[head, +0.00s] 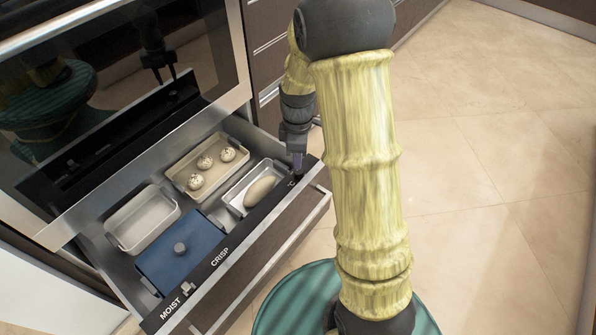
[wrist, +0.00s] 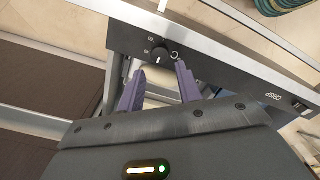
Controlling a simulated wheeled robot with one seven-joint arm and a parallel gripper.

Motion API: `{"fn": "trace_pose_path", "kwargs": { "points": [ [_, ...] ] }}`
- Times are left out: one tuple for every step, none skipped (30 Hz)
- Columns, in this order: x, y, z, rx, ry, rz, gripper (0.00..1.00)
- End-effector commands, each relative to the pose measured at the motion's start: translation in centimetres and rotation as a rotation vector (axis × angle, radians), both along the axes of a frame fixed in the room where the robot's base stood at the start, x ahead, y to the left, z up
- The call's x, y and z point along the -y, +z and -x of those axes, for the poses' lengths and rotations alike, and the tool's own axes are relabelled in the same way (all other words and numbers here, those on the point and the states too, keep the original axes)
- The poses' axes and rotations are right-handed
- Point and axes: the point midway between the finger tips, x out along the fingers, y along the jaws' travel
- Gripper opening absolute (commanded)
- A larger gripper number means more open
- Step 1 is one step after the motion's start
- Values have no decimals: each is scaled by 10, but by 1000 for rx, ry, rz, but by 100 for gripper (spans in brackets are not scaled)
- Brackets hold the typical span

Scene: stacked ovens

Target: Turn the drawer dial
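The drawer dial (wrist: 160,54) is a round black knob with a white mark on the dark control strip of the open drawer (head: 232,245). In the wrist view it lies just beyond and between my gripper's purple fingertips (wrist: 160,68). I cannot tell whether either finger touches the dial. In the head view my gripper (head: 297,160) points down at the strip's right end, and the dial is hard to make out there.
The drawer holds a tray with three speckled round items (head: 206,162), a tray with a pale oblong item (head: 259,191), an empty tray (head: 143,218) and a blue lidded box (head: 178,252). A small slider (head: 186,288) sits by "MOIST". The tiled floor (head: 480,160) at right is clear.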

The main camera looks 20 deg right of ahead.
Motion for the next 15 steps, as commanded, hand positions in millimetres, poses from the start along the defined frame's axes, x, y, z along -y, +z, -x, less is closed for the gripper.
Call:
{"fn": "trace_pose_path", "kwargs": {
  "points": [
    [0, -14, 0, -2, 1, 0, 35],
    [0, -20, 0, -2, 1, 0, 35],
    [0, -26, 1, -2, 1, 0, 35],
    [0, -32, 1, -2, 1, 0, 35],
    [0, -36, 1, -2, 0, 0, 35],
    [0, -42, 1, -3, 0, 0, 35],
    [0, -46, 1, -2, -1, 0, 35],
    [0, -49, 1, -2, -1, 0, 35],
    [0, -52, 0, -1, -1, 1, 35],
    [0, -54, 0, -1, -1, 1, 35],
    [0, -56, 0, -1, 0, 1, 35],
    [0, -57, 0, -1, 0, 1, 35],
    [0, -58, 0, -1, 0, 1, 35],
    [0, -58, 0, -1, 0, 1, 35],
    [0, -58, 0, 0, 0, 1, 35]
  ]
}}
